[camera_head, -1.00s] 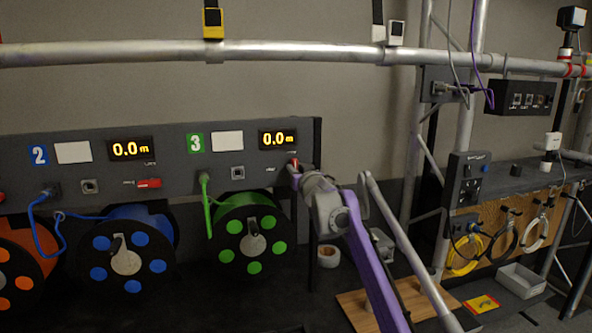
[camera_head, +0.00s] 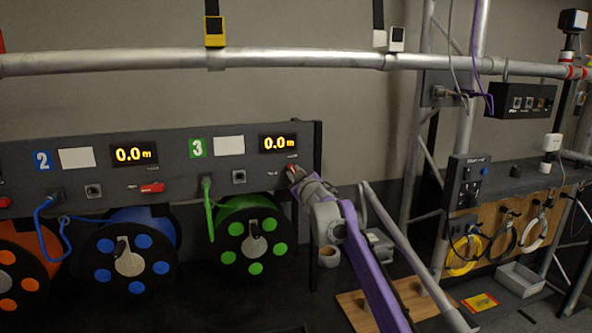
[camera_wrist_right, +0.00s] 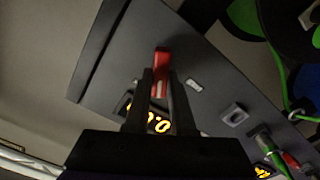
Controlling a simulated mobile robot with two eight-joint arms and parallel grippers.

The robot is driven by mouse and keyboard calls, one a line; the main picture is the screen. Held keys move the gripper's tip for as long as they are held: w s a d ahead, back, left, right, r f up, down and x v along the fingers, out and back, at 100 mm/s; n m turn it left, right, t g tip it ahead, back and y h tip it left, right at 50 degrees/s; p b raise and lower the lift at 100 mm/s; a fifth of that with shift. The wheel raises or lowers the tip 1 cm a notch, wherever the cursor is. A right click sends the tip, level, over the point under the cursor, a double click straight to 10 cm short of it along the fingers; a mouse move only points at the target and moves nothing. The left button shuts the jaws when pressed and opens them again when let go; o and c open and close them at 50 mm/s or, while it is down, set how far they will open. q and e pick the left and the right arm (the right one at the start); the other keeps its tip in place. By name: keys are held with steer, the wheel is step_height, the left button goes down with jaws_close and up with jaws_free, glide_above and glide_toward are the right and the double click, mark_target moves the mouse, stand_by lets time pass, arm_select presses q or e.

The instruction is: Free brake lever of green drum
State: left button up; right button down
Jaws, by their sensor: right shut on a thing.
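The green drum (camera_head: 250,235) hangs under the grey panel below the number 3 label, with a green cable plugged in above it. Its red brake lever (camera_head: 291,169) is at the panel's right end, below the display reading 0.0 m. My right gripper (camera_head: 296,174) is at that lever and partly hides it. In the right wrist view the red lever (camera_wrist_right: 161,62) stands between the two dark fingertips (camera_wrist_right: 161,84), which are shut on it. My left gripper is not in view.
The blue drum (camera_head: 130,250) and its red lever (camera_head: 152,188) are to the left. A horizontal truss pipe (camera_head: 300,60) runs above the panel. A grey bin (camera_head: 520,278) stands at right.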

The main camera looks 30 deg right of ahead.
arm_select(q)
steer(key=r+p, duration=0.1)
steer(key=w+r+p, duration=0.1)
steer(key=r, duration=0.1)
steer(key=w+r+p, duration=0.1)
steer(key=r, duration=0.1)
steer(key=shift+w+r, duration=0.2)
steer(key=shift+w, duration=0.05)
arm_select(e)
steer(key=n, duration=1.1)
steer(key=shift+a+f+n, duration=0.2)
steer(key=shift+f+n, duration=0.1)
steer(key=shift+f, duration=0.1)
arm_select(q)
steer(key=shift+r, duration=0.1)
arm_select(e)
steer(key=c, duration=0.8)
jaws_free()
steer(key=shift+o, duration=0.2)
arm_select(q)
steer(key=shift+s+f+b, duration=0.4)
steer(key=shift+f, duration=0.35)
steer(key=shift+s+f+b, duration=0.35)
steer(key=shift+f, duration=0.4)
arm_select(e)
steer(key=v, duration=1)
steer(key=shift+s+a, duration=0.2)
steer(key=shift+s, duration=0.1)
